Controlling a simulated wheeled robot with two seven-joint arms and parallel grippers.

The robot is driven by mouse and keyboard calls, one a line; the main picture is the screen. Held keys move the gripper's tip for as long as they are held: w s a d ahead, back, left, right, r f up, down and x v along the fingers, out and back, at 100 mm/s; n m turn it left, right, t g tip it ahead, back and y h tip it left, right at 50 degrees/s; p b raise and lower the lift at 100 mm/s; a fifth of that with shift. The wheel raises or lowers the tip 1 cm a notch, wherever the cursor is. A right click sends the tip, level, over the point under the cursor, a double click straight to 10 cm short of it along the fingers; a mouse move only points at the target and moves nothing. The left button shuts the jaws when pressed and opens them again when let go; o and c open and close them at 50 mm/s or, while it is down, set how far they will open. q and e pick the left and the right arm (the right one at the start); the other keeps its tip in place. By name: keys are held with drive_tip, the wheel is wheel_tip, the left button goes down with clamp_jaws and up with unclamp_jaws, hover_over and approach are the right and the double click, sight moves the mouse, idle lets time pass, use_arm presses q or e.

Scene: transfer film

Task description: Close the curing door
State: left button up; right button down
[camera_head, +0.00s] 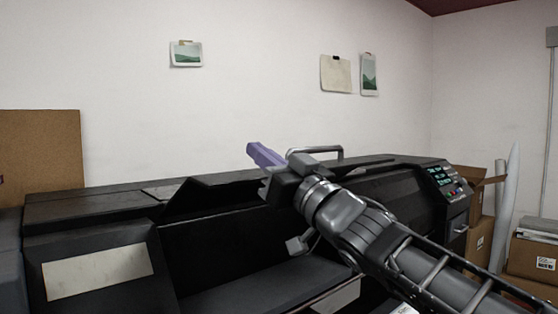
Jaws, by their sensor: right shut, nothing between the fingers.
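The black machine (75,205) stretches across the lower view. A dark flap-like panel (212,182), which looks like the curing door, is tilted up along its top edge, with a dark opening beneath it. A silver handle (330,150) shows behind my right wrist; I cannot tell for certain which panel it belongs to. My right gripper (264,155) is shut and empty, with its purple fingers pointing up-left in front of the panel's top edge. I cannot tell whether it touches the panel. My right arm hides the middle of the machine. My left gripper is out of view.
A control panel (447,177) with lit text and buttons sits at the machine's right end. Cardboard boxes (531,258) and a white roll (508,200) stand at right. A brown board (42,150) stands at left. The space above the machine is clear up to the wall.

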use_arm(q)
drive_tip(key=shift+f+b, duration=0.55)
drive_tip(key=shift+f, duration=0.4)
use_arm(e)
drive_tip(key=shift+f, duration=2)
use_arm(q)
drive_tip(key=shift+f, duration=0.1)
use_arm(e)
drive_tip(key=shift+f, duration=0.1)
